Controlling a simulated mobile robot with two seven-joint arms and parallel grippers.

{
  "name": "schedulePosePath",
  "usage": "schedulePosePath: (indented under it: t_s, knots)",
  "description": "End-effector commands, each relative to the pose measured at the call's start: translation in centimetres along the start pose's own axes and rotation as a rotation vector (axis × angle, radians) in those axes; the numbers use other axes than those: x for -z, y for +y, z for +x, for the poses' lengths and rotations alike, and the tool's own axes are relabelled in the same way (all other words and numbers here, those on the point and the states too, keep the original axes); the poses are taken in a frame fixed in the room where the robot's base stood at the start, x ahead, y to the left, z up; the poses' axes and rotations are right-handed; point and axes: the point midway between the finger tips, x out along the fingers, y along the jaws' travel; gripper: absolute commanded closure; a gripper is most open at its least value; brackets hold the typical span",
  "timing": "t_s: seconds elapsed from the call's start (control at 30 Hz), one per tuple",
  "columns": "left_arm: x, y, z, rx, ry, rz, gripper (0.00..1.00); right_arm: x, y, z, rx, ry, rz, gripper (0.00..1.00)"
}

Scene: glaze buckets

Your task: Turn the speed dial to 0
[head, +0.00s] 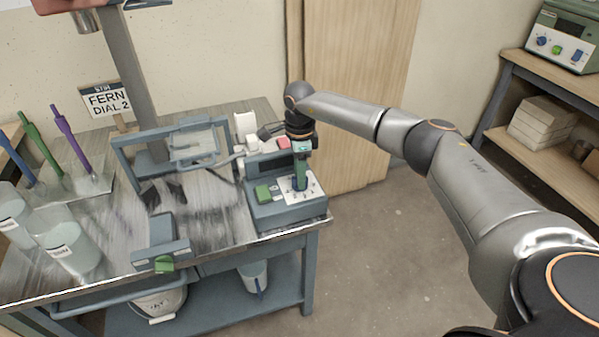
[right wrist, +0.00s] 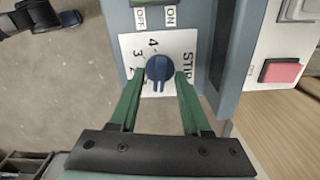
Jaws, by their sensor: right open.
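The speed dial is a blue knob (right wrist: 158,68) on a white plate marked STIR, with 4, 3 and a partly hidden 2 along its left side. Its narrow end points down in the right wrist view; which number it marks is unclear. The plate (head: 314,190) is on top of a grey-blue control box (head: 277,214) at the table's right end. My right gripper (right wrist: 157,80) is open, its green fingers on either side of the knob. Whether they touch it is unclear. In the head view my right gripper (head: 300,185) points down at the dial. My left gripper is not in view.
A green switch (head: 263,193) marked ON and OFF is beside the dial. A red button (right wrist: 280,71) is nearby. A sign (head: 107,100) reads STIR, FERN, DIAL 2. Clear buckets (head: 72,248) and coloured stirrers stand at left. A shelf (head: 560,145) is at right.

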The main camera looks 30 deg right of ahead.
Motion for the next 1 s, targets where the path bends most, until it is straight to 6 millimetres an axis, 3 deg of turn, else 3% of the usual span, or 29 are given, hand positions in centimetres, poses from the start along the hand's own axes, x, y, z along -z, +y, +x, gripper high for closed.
schedulePosePath:
  t_s: [0.17,0.6,0.8,1.0]
  knots:
    - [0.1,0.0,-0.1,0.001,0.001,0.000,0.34,0.0,-0.1,-2.0,0.003,-0.002,0.000,0.53]
    - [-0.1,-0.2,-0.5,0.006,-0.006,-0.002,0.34,0.0,-0.1,-10.8,0.004,-0.002,0.000,0.53]
    - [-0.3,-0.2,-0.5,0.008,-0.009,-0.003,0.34,0.0,0.0,-12.4,0.002,-0.001,0.000,0.53]
    - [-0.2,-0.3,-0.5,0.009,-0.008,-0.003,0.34,0.0,0.0,-12.5,0.001,-0.001,0.000,0.53]
